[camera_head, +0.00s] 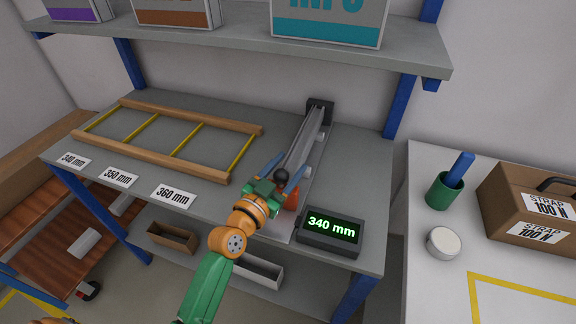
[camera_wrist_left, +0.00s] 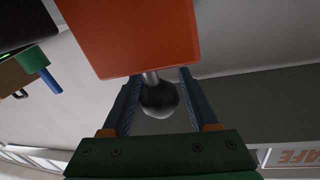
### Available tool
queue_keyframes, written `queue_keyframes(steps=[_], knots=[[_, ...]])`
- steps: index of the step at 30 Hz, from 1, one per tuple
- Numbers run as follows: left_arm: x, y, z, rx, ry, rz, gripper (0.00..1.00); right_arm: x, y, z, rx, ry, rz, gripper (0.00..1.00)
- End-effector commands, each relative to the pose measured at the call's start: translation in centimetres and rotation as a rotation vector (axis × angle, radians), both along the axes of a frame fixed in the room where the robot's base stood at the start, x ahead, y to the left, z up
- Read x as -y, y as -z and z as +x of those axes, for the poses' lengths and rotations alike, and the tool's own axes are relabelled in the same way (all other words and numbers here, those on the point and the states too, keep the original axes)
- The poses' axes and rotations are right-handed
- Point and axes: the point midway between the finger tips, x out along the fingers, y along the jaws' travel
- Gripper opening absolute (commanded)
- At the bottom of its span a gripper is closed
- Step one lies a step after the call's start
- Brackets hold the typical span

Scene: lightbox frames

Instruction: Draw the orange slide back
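The orange slide (camera_head: 292,199) sits at the near end of a grey rail (camera_head: 304,145) on the workbench, partly hidden by my left gripper. In the left wrist view the slide is a large orange block (camera_wrist_left: 130,35) with a dark ball knob (camera_wrist_left: 160,98) on a short metal stem. My left gripper (camera_head: 283,172) is open, its blue fingers on either side of the knob (camera_head: 282,175). In the left wrist view the fingers (camera_wrist_left: 160,85) flank the knob; whether either touches it is unclear. My right gripper is not in view.
A display (camera_head: 330,231) reading 340 mm stands right of the slide. A wooden frame with yellow rungs (camera_head: 170,136) lies left. Cards marked 340, 350 and 360 mm (camera_head: 173,196) line the front edge. A shelf (camera_head: 240,38) hangs above. A side table holds a strap box (camera_head: 505,200).

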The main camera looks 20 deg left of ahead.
Motion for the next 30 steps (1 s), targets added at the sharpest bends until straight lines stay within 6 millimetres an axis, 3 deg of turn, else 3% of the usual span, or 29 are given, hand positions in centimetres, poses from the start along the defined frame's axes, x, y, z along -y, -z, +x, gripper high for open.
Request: queue_keyframes(steps=[1,6,30], knots=[[0.0,0.01,-0.01,0.0,0.0,0.0,0.44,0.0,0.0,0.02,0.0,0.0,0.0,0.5],[-0.02,0.01,-0.02,0.0,0.0,0.0,0.0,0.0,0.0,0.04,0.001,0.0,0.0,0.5],[-0.03,0.01,-0.02,0.0,0.0,0.0,0.0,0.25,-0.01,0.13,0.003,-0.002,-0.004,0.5]])
